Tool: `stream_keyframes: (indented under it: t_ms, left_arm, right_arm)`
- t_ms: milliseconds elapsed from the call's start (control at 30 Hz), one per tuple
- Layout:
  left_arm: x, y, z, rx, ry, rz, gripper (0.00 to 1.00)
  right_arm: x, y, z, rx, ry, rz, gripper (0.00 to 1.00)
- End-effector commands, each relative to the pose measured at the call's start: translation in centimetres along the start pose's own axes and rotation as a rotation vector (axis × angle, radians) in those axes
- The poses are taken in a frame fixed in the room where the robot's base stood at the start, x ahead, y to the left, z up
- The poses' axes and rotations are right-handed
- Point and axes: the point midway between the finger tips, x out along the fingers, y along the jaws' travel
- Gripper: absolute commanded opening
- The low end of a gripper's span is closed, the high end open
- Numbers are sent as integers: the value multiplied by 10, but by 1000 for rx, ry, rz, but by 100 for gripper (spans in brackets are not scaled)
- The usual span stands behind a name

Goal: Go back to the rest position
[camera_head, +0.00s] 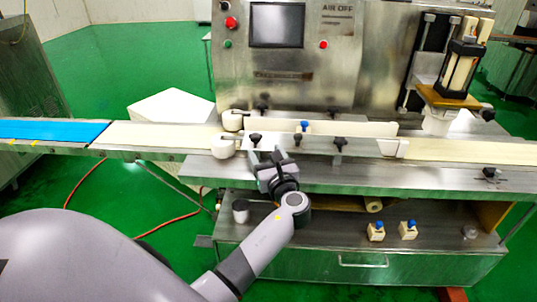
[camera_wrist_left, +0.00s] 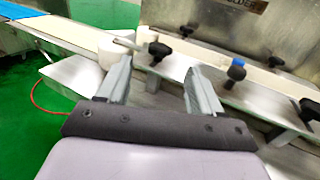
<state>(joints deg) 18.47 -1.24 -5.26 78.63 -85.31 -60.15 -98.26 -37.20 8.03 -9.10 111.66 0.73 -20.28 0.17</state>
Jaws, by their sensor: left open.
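My left gripper (camera_head: 266,158) reaches in from the lower left, at the front edge of the encrusting machine's conveyor, beside the black knobs. In the left wrist view my left gripper (camera_wrist_left: 158,88) has its two fingers spread apart with nothing between them. A black knob (camera_wrist_left: 158,52) shows just beyond the fingers. The encrusting machine (camera_head: 340,60) stands behind, with a dark screen and red and green buttons. My right gripper is not in view.
The belt (camera_head: 150,136) runs across, with a blue section (camera_head: 50,130) at left. A blue-topped knob (camera_head: 304,126) stands on the belt guide. Two cream blue-topped parts (camera_head: 376,232) (camera_head: 408,230) and a dark cup (camera_head: 240,212) sit on the lower shelf. Green floor lies left.

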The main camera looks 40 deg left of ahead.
Motion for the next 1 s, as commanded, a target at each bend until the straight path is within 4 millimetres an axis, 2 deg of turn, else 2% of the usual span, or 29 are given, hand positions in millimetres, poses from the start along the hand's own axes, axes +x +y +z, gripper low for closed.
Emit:
stream_keyframes:
  t_ms: [300, 367, 467, 567, 667, 800, 900, 1000]
  left_arm:
    - [-1, 1, -4, -12, 9, -6, 66]
    - [-4, 3, -13, -49, 36, -21, 66]
    - [-15, 9, -43, -185, 130, -70, 66]
    - [-37, 19, -85, -414, 289, -122, 66]
    - [-69, 31, -126, -689, 483, -139, 66]
    - [-123, 50, -167, -1092, 768, -81, 66]
    - [-166, 65, -184, -1384, 970, 25, 66]
    - [-207, 80, -191, -1667, 1158, 184, 66]
  right_arm:
    - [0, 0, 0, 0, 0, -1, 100]
    - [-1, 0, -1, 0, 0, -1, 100]
    - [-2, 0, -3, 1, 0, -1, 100]
    - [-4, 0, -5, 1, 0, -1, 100]
    - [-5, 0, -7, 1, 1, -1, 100]
    - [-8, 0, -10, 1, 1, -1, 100]
    - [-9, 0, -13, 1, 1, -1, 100]
    - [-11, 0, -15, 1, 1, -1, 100]
